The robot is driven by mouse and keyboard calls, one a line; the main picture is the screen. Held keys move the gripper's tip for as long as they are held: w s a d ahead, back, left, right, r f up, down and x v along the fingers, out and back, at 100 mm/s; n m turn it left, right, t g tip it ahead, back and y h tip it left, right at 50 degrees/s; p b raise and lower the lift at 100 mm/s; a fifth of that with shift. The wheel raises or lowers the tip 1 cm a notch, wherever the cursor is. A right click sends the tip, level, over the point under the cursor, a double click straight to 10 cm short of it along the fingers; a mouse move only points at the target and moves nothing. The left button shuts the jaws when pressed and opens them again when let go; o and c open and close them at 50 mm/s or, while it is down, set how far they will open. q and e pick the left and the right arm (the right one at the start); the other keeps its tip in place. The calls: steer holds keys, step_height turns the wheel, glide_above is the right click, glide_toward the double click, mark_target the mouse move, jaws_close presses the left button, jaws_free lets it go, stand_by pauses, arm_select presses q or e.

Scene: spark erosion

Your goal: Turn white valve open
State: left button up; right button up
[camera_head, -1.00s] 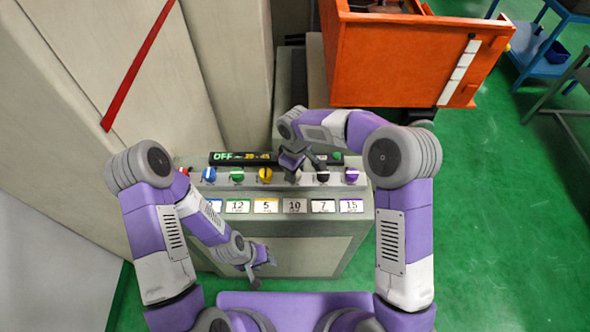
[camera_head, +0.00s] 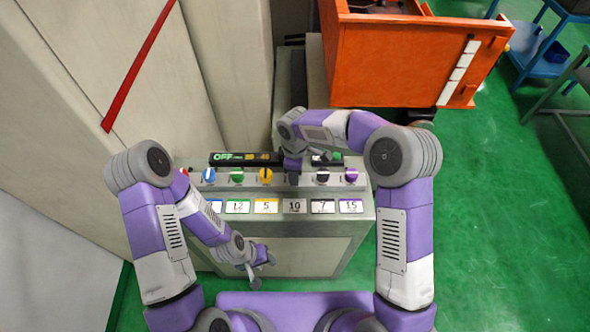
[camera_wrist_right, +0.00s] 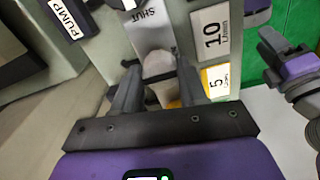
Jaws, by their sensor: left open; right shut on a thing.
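The control panel (camera_head: 225,188) carries a row of coloured valves above numbered labels. My right gripper (camera_head: 293,178) is at the valve position above the label 10 (camera_head: 294,206) and covers the white valve in the head view. In the right wrist view the pale, rounded white valve (camera_wrist_right: 157,66) sits between the fingers of my right gripper (camera_wrist_right: 157,90), which is shut on it. The word SHUT shows on the panel beside it. My left gripper (camera_head: 263,268) is open and empty, low in front of the panel.
Blue (camera_head: 209,175), green (camera_head: 237,175), yellow (camera_head: 265,175), black (camera_head: 323,175) and purple (camera_head: 351,174) valves flank the gripper closely. A display (camera_head: 228,158) reads OFF. An orange bin (camera_head: 400,60) stands behind right. Green floor (camera_head: 480,220) is open at right.

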steer(key=shift+r, duration=0.1)
steer(key=o, duration=1.1)
steer(key=shift+c, duration=0.2)
step_height(320, 180, up, 8)
steer(key=shift+f, duration=0.2)
steer(key=shift+s+f, duration=0.1)
